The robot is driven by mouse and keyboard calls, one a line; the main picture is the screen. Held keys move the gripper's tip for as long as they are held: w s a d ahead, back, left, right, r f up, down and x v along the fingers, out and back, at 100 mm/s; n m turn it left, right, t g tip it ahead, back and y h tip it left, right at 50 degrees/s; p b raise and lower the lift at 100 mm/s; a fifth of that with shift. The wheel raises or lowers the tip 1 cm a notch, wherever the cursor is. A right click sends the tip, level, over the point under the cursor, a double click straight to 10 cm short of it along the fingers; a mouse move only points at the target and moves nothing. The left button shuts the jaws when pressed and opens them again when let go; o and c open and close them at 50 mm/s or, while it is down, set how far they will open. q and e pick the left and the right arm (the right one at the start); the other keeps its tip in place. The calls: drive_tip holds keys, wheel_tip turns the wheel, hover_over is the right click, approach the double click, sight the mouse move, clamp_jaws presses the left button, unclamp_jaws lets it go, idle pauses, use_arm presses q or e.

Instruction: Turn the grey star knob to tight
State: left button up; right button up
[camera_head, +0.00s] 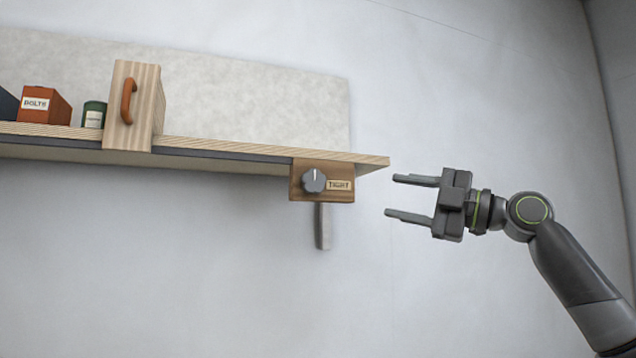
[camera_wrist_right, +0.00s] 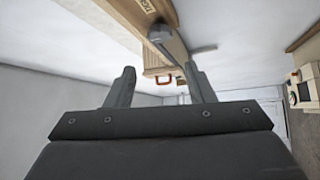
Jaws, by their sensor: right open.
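The grey star knob (camera_head: 314,180) sits on a wooden block (camera_head: 306,193) under the right end of the shelf. Its white pointer mark points up. A label reading TIGHT (camera_head: 340,185) is to the right of the knob. My right gripper (camera_head: 402,198) is open and empty, to the right of the block and apart from it, with its fingers pointing left. In the right wrist view the knob (camera_wrist_right: 160,35) shows beyond and above the gap between the two fingers (camera_wrist_right: 160,88). My left gripper is in neither view.
The plywood shelf (camera_head: 230,153) runs across the left and ends near my right gripper. A wooden box with an orange handle (camera_head: 128,100), a red BOLTS box (camera_head: 45,105) and a green tin (camera_head: 94,114) stand on it. A grey bracket (camera_head: 323,226) hangs below the block. Space around my right gripper is clear.

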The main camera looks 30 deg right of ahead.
drive_tip(key=w+a+r+p, duration=0.2)
drive_tip(key=p, duration=0.6)
approach(318, 183)
drive_tip(key=w+r, duration=0.1)
drive_tip(key=p+x, duration=0.2)
drive_tip(key=x, duration=0.1)
drive_tip(key=p+x, duration=0.1)
drive_tip(key=x, duration=0.2)
drive_tip(key=shift+w+a+p, duration=0.15)
drive_tip(key=shift+a+p, duration=0.2)
drive_tip(key=shift+p+x, duration=0.35)
drive_tip(key=shift+x, duration=0.5)
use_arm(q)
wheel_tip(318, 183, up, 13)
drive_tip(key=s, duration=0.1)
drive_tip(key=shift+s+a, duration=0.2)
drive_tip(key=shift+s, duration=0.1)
use_arm(e)
drive_tip(key=shift+f, duration=0.25)
drive_tip(key=shift+c, duration=0.3)
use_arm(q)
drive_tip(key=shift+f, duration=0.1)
use_arm(e)
drive_tip(key=c, duration=0.5)
